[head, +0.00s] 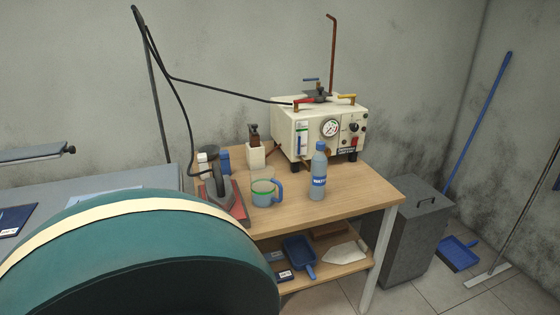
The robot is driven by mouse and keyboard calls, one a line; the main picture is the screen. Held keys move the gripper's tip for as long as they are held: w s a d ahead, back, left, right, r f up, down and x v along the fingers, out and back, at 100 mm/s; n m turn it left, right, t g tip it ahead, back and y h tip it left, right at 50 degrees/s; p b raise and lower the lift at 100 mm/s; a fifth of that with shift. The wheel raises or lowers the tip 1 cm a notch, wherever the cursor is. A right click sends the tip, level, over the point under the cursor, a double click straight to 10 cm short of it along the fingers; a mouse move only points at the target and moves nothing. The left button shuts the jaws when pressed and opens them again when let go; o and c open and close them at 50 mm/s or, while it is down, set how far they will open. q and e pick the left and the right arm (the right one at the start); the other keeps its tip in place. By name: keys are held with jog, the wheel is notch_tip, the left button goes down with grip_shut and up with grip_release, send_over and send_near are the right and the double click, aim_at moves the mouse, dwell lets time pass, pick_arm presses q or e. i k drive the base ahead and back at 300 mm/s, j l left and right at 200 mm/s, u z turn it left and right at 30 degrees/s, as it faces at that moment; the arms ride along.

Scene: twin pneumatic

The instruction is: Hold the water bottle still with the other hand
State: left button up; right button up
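A clear blue water bottle (319,172) with a blue cap and a blue label stands upright on the wooden table (360,200), near its front edge. Nothing is touching the bottle. Neither of my grippers shows in the head view.
A blue-grey mug (266,192) stands left of the bottle, and an iron (217,190) sits left of the mug. A cream machine (322,128) with a gauge stands behind. A large teal rounded object (150,262) fills the lower left. A grey bin (416,228) stands right of the table.

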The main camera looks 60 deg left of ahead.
aim_at(320, 162)
jog(key=k+u, duration=0.15)
jog(key=u, duration=1.45)
jog(key=i+l+u, duration=0.1)
jog(key=l, duration=0.15)
jog(key=i+l+u, duration=0.1)
jog(key=l, duration=0.2)
